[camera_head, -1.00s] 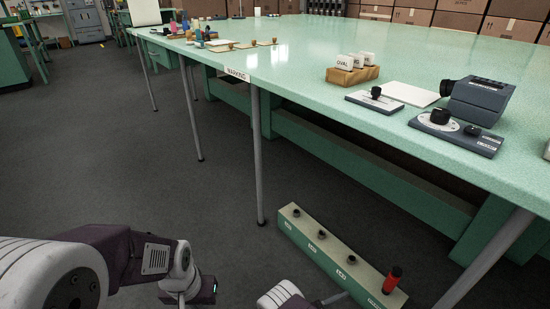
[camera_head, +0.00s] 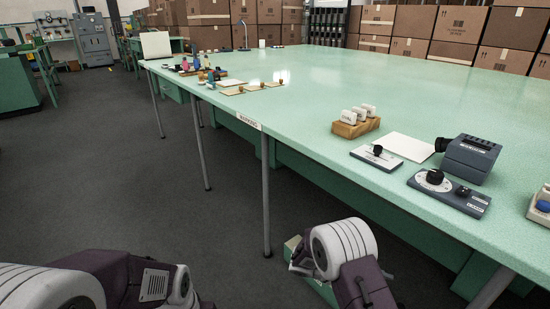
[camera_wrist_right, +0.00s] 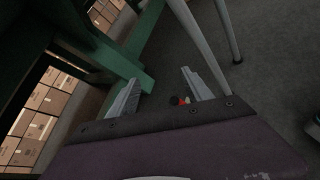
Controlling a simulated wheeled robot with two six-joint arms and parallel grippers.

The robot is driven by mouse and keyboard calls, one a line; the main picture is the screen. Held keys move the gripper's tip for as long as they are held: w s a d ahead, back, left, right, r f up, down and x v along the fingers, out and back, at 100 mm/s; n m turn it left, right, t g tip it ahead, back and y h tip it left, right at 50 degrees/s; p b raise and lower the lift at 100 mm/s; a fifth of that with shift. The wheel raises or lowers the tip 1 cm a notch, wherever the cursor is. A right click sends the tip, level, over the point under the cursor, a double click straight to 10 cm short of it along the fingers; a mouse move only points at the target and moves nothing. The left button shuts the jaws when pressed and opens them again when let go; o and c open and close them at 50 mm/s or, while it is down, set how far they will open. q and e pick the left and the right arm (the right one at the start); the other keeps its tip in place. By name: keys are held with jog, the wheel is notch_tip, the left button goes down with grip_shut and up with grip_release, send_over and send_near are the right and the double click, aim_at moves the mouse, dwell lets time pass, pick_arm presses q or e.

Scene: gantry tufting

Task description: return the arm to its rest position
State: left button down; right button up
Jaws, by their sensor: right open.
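A small red and black object (camera_wrist_right: 180,100) shows past the jaw's edge, partly hidden. My left arm (camera_head: 110,280) lies along the bottom left of the head view, and its gripper is out of the frame.
The long green table (camera_head: 300,90) fills the right side. On it stand a wooden block with white stamps (camera_head: 356,122), a dial device (camera_head: 448,190) and a dark grey machine (camera_head: 470,158). Dark floor (camera_head: 110,180) is clear at left.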

jog(key=s+a+r+m+y+p, duration=0.2)
jog(key=s+r+m+y+p, duration=0.2)
jog(key=s+r+m+y, duration=0.5)
jog(key=s+a+m+t+y+p, duration=0.1)
jog(key=s+a+m+t+y, duration=0.25)
jog(key=a, duration=0.65)
pick_arm(q)
notch_tip(320, 180, up, 45)
jog(key=p, duration=3.8)
jog(key=shift+f, duration=0.15)
pick_arm(e)
notch_tip(320, 180, up, 37)
jog(key=n+y, duration=0.1)
jog(key=shift+w, duration=0.4)
jog(key=shift+d+r+n+g, duration=0.1)
jog(key=shift+n+g, duration=0.15)
